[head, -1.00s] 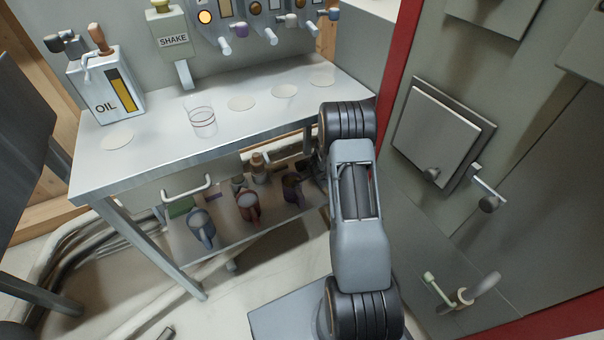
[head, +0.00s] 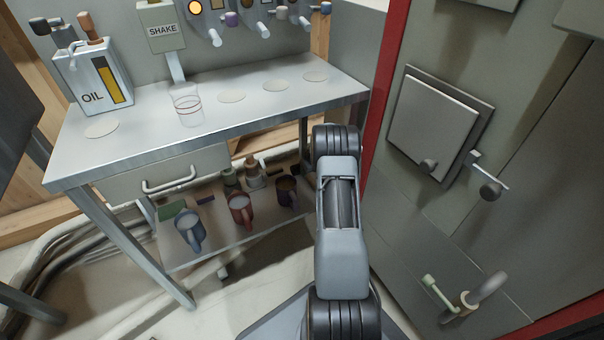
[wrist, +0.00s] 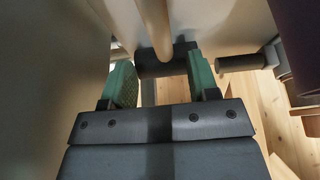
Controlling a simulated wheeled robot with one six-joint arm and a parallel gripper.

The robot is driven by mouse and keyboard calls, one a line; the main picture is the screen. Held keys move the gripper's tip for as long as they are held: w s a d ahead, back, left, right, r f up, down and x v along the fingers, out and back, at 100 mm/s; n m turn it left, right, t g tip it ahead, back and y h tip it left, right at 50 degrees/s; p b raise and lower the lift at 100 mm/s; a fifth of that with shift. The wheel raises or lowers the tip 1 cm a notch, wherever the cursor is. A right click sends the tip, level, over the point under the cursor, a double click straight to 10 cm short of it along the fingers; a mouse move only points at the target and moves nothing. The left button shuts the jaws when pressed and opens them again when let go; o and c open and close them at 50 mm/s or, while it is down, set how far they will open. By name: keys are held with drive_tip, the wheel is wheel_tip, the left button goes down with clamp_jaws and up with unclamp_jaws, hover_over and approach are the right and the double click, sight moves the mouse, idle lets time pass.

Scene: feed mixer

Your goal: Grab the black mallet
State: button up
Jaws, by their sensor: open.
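In the wrist view, a black mallet head (wrist: 178,60) lies crosswise just beyond my fingertips, with a pale wooden handle (wrist: 155,22) running up from it. My gripper (wrist: 161,76) is open, with one green-padded finger on each side. The mallet head is in line with the gap between the fingers. I cannot tell whether the fingers touch it. In the head view, my gripper is hidden behind my own arm, and I cannot make out the mallet there.
A steel table (head: 140,140) holds an oil can (head: 95,80) and a clear cup (head: 188,108). Its lower shelf (head: 215,240) carries several mugs. A grey cabinet with a square hatch (head: 432,120) stands right of my arm. In the wrist view, a grey rod end (wrist: 240,63) is right of the fingers.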

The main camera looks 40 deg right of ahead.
drive_tip(key=b+x, duration=0.2)
drive_tip(key=x, duration=0.3)
drive_tip(key=shift+s+a+f, duration=0.1)
drive_tip(key=shift+a, duration=0.05)
clamp_jaws()
idle(0.4)
